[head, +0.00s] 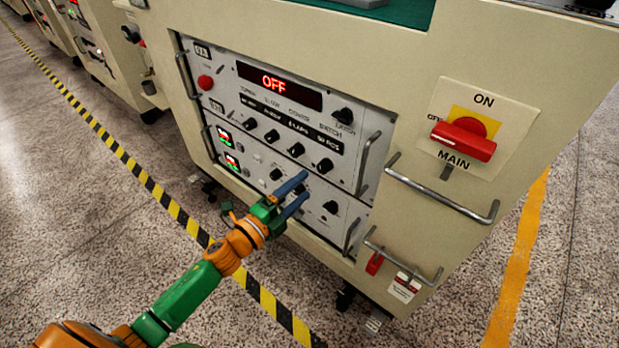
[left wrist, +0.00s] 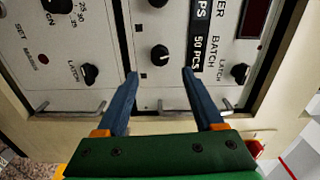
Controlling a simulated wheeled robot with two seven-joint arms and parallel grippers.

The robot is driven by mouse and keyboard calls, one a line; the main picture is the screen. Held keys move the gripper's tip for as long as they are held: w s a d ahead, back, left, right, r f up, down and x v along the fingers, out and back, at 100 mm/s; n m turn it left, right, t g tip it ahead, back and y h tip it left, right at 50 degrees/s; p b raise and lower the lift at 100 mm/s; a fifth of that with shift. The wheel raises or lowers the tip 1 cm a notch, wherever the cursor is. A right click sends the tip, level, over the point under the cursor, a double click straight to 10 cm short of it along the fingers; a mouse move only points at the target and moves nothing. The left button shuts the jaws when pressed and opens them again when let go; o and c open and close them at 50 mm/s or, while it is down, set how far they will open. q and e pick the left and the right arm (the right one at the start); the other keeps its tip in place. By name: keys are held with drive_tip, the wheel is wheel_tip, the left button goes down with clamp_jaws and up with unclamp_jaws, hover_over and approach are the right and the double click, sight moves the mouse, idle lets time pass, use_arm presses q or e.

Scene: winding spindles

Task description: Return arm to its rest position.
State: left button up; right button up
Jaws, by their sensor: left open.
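My left arm (head: 185,295), green and orange, reaches in from the lower left in the head view. Its left gripper (head: 299,187) is open, with two blue fingers in front of the lower control panel. In the left wrist view the gripper (left wrist: 160,75) has its fingers spread, with a black knob (left wrist: 159,53) beyond and between the tips. Nothing is held. I cannot tell whether a fingertip touches the panel. My right gripper is not in view.
The beige machine (head: 400,40) carries a panel with a red OFF display (head: 279,87), several black knobs and metal handles (head: 440,200). A red MAIN switch (head: 463,140) is at right. Speckled floor (head: 60,220) with a yellow-black stripe (head: 150,185) lies open at left.

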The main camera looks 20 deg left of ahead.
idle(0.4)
